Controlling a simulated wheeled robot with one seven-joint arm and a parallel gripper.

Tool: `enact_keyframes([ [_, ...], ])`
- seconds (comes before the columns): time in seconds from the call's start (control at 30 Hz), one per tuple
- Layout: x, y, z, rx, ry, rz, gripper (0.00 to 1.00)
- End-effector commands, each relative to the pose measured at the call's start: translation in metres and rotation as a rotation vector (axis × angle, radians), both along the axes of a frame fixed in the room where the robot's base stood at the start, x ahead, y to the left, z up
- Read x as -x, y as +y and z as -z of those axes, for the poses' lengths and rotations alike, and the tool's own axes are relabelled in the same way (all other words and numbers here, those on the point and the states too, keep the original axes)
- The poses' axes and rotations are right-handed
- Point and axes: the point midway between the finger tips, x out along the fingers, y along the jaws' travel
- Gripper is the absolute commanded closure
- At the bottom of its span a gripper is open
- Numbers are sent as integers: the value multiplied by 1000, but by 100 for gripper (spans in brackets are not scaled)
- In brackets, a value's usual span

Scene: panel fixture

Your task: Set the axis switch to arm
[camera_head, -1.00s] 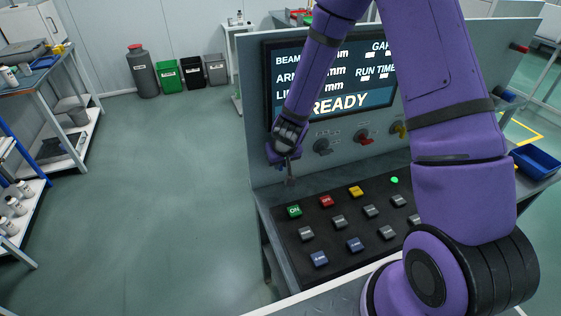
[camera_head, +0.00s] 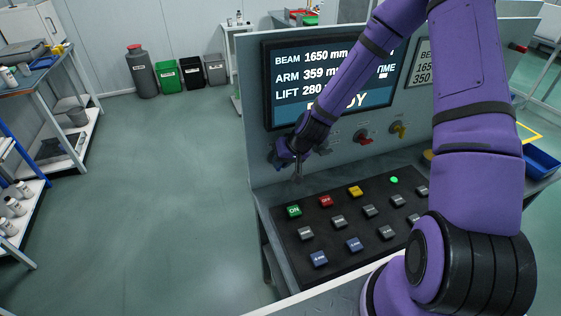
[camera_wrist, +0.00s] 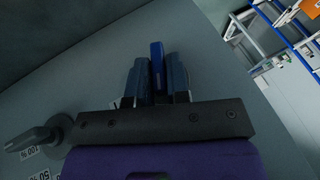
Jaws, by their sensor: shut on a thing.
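The control panel (camera_head: 258,160) stands upright behind a sloped button console. My gripper (camera_head: 284,159) is at the panel's lower left, below the screen. In the wrist view my gripper (camera_wrist: 157,78) has its two dark fingers close on either side of a blue switch handle (camera_wrist: 157,55), which I take to be the axis switch. The handle points away between the fingers. The switch's base and position marks are hidden by the gripper, so its setting cannot be read.
The screen (camera_head: 290,95) shows beam, arm and lift values, partly covered by my arm. A grey knob (camera_wrist: 38,139) sits beside the gripper. Red (camera_head: 364,137) and yellow (camera_head: 399,131) knobs are farther right. The button console (camera_head: 290,235) lies below; the floor at left is clear.

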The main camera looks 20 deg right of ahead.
Motion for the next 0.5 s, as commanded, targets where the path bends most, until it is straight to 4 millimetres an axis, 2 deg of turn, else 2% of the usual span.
enact_keyframes([
  [0.5,1,-4,3,-295,4,2,100],
])
